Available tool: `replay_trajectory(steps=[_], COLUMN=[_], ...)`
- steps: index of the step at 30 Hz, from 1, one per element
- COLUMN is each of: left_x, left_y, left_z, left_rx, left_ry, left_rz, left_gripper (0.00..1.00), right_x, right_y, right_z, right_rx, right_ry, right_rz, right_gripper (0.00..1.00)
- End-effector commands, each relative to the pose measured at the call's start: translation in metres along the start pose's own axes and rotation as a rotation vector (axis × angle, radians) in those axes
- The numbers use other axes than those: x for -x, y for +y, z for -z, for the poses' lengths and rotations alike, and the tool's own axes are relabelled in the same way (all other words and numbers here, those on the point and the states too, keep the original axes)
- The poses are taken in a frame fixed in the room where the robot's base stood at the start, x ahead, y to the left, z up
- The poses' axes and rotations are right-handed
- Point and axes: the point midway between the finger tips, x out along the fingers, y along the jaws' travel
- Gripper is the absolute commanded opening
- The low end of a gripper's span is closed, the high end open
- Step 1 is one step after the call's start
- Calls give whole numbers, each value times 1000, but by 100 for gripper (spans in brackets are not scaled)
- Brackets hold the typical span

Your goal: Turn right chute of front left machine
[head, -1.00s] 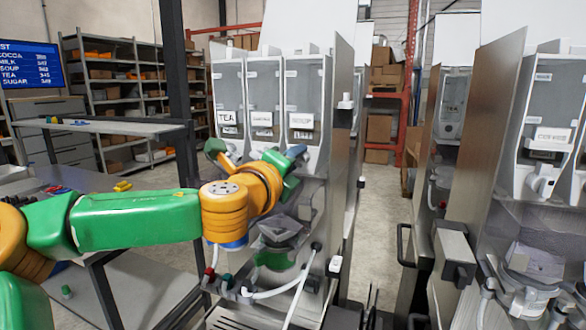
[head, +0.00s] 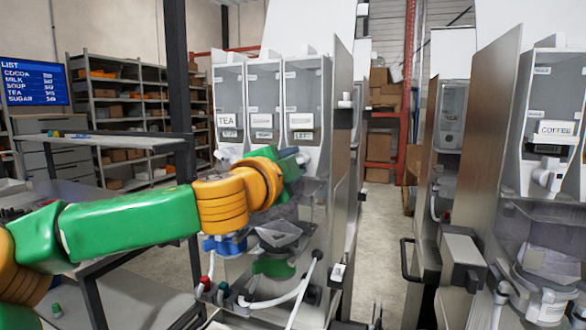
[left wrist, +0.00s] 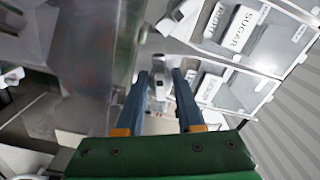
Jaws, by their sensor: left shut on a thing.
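The front left machine (head: 270,95) has three clear canisters side by side, with a TEA label on the left one. My left gripper (head: 294,162) is at the front of this machine, just below the right canister (head: 304,90). It hides the right chute in the head view. In the left wrist view, the blue fingers of my left gripper (left wrist: 160,98) are shut on a pale chute (left wrist: 160,86). I cannot tell exactly how far the chute is turned. My right gripper is in neither view.
Below the canisters are a grey funnel (head: 278,234) and white hoses (head: 275,300). A tall side panel (head: 340,130) stands right of the canisters. Another machine with a COFFEE label (head: 556,128) stands at the right. An open aisle runs between the machines.

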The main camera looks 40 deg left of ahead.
Motion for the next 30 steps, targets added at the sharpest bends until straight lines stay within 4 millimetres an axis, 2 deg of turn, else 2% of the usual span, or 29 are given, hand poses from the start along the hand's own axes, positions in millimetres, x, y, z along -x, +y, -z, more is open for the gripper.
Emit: replay_trajectory(steps=[10, 26, 27, 28, 30], left_x=[0, 0, 0, 0, 0], left_y=[0, -1, -1, -1, -1], left_z=[0, 0, 0, 0, 0], left_rx=[126, 150, 150, 149, 149], left_ry=[1, 1, 0, 0, 0], left_rz=[4, 4, 4, 4, 3], left_gripper=[0, 0, 39, 45, 45], right_x=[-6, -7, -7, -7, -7], right_y=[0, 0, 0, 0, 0], right_z=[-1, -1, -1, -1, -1], right_rx=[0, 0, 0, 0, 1], right_ry=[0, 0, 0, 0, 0], right_rz=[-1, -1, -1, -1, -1], right_gripper=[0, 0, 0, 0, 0])
